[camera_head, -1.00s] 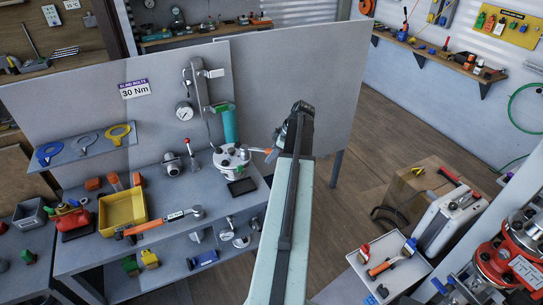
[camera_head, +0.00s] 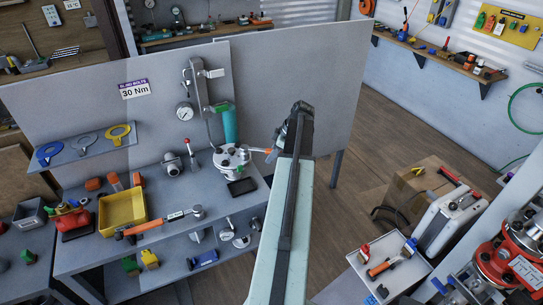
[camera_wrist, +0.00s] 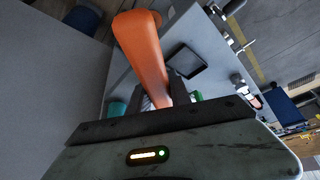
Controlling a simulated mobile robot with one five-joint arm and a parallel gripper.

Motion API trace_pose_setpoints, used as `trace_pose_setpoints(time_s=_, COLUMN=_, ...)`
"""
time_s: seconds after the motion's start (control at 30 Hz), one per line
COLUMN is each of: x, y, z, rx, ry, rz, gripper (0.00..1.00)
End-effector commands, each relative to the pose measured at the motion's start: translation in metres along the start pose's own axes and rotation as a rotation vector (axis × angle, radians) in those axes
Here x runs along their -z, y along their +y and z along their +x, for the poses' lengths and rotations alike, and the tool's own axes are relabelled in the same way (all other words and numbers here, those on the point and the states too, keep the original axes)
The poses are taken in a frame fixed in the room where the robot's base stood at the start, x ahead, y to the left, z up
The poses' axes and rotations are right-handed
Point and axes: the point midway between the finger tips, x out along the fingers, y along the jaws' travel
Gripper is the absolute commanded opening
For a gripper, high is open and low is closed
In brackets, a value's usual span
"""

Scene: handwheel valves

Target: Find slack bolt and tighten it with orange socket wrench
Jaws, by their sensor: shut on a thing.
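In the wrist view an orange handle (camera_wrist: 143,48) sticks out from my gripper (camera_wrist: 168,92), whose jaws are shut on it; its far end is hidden. In the head view my arm hides most of the gripper, and a small orange piece (camera_head: 268,150) shows just left of it, beside the round pale flange housing (camera_head: 232,157) on the bench. Bolts on the housing are too small to tell which is slack. Another orange-handled wrench (camera_head: 160,224) lies at the bench front. A third orange-handled tool (camera_head: 388,262) lies in a white tray at right.
A grey panel with a 30 Nm sign (camera_head: 135,89) stands behind the bench. A dark flat pad (camera_head: 241,187) lies before the housing; a green cylinder (camera_head: 230,124) stands behind it. A yellow bin (camera_head: 122,210) is at left.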

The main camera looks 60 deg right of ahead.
Motion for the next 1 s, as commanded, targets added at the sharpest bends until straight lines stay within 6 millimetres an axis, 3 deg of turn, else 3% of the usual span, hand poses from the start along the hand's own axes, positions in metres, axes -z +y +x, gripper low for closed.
trace_pose_setpoints(time_s=0.47, x=0.0023, y=0.0, z=-0.0037, rx=0.0, ry=0.042, rz=0.0, gripper=0.0)
trace_pose_setpoints(time_s=1.0, x=0.0041, y=0.0, z=-0.0074, rx=0.0, ry=-0.024, rz=0.0, gripper=0.0)
